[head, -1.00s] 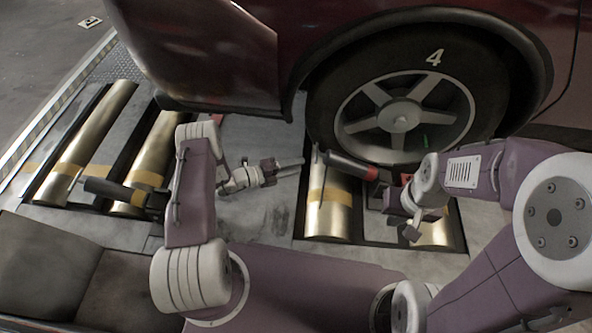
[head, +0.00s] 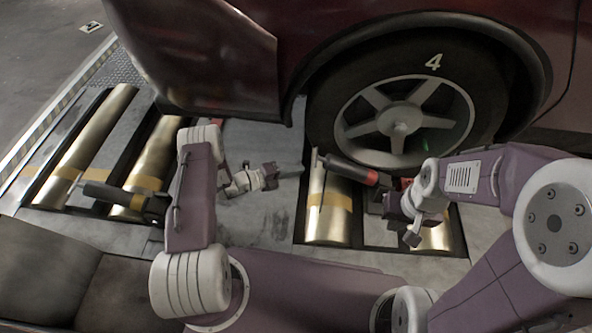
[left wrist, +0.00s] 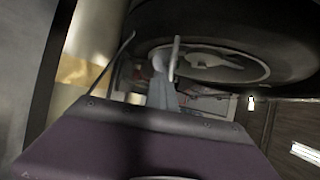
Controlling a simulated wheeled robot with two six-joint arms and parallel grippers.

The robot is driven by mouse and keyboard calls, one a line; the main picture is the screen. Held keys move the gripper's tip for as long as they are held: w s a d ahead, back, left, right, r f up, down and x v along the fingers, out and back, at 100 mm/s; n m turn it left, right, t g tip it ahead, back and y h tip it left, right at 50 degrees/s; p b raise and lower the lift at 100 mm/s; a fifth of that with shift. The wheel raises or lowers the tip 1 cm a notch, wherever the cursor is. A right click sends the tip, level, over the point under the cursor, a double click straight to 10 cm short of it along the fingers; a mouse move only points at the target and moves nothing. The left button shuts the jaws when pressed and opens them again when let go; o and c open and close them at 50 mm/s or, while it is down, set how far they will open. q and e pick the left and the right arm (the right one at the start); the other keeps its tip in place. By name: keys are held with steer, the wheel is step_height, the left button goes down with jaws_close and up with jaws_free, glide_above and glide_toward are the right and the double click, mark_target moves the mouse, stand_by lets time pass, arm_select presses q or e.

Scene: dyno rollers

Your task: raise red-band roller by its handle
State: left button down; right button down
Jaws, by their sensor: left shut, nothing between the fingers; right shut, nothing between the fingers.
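The red-band handle (head: 345,168) is a dark bar with a red band near its right end. It lies slanted over the brass roller (head: 328,212) in front of the car's wheel. My left gripper (head: 300,169) is shut and empty, pointing right, just left of the handle's free end and apart from it. My left gripper also shows in the left wrist view (left wrist: 165,75), with the wheel behind it. My right gripper (head: 412,238) is shut and empty, low to the right of the handle by the right-hand roller. Its wrist partly hides that roller and the handle's mount.
The car's wheel (head: 400,124) and dark red body close off the space behind the handle. A second roller pair (head: 92,140) with a yellow-banded handle (head: 105,190) lies at the left. Bare grey plate (head: 262,145) lies between the pairs.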

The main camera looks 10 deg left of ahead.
arm_select(q)
steer(key=shift+a, duration=0.1)
stand_by(0.3)
steer(key=shift+d, duration=0.2)
steer(key=c, duration=2.1)
jaws_free()
steer(key=shift+a, duration=0.2)
steer(key=o, duration=0.8)
